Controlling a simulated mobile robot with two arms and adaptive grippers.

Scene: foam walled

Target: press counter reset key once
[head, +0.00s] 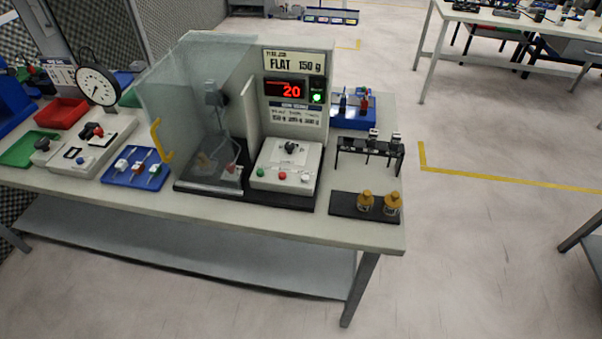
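A grey instrument panel (297,90) stands at the middle of the workbench. Its red digital display (285,90) reads 20, with a lit green lamp or button (317,97) to its right. Above it a sign (293,61) reads "FLAT 150 g". In front of the panel is a white control box (287,165) with a dark knob (291,147) and several small buttons, among them a green one (260,171), a red one (282,175) and a pale one (305,178). The key labels are too small to read. Neither of my grippers is in view.
A clear guard (185,90) with a yellow handle (161,140) stands left of the panel. A dial gauge (97,85), a red tray (61,112) and a blue tray (137,169) are further left. A black rack (370,150) and two brass-topped pieces (378,202) are at right.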

